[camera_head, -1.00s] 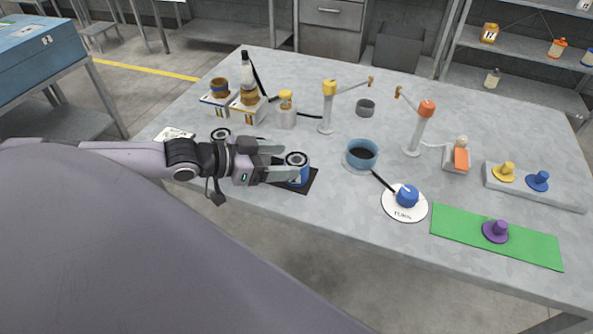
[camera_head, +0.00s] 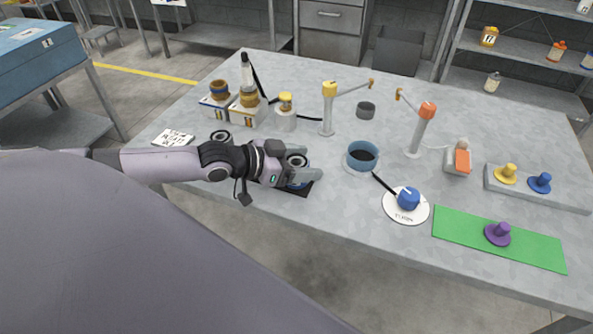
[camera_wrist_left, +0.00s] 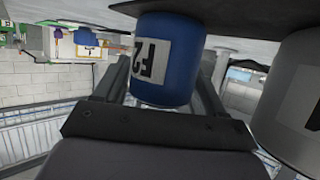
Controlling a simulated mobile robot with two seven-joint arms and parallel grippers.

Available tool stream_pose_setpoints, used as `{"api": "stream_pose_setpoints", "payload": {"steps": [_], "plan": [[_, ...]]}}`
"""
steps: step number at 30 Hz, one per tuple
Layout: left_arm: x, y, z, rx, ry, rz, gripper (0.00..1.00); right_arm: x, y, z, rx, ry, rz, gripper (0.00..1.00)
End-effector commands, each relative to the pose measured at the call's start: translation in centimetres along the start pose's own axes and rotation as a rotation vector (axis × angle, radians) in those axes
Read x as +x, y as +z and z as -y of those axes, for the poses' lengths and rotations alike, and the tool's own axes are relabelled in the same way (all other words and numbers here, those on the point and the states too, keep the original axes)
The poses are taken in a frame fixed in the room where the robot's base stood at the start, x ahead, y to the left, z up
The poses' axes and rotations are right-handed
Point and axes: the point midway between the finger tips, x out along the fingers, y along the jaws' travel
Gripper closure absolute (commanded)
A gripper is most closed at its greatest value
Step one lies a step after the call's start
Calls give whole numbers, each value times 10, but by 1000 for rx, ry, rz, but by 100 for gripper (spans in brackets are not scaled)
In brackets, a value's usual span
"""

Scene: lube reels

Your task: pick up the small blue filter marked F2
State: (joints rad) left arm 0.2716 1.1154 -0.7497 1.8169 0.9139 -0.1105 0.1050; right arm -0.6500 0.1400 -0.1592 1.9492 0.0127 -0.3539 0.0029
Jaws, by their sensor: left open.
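The small blue filter marked F2 (camera_head: 297,184) stands on a black mat (camera_head: 294,192) near the front left of the table. Its dark ring-shaped top shows in the head view, with the gripper covering part of its side. In the left wrist view the filter (camera_wrist_left: 178,62) appears upside down, with a white F2 label. My left gripper (camera_head: 304,165) is open, with one finger on each side of the filter. I cannot tell whether the fingers touch it. My right gripper is not in view.
A second, pale filter (camera_wrist_left: 296,100) stands close by; its ring top (camera_head: 220,137) shows behind my left arm. A blue cup (camera_head: 362,155) stands to the right. A white card (camera_head: 173,138) lies at the left. Bottles and boxes stand at the back left.

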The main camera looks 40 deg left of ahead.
Motion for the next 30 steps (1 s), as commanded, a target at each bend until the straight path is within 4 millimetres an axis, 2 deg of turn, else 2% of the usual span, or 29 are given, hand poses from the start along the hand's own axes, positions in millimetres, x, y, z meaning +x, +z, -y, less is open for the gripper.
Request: {"api": "stream_pose_setpoints", "payload": {"steps": [9,10,12,14,23,30], "plan": [[4,0,0,1,0,1,30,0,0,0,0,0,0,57],[4,0,0,1,0,1,33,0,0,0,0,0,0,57],[4,0,0,1,0,1,56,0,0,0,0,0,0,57],[4,0,0,1,0,1,74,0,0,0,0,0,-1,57],[3,-2,0,1,0,-1,74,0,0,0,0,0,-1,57],[-5,-21,0,4,0,-3,74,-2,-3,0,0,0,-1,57]]}}
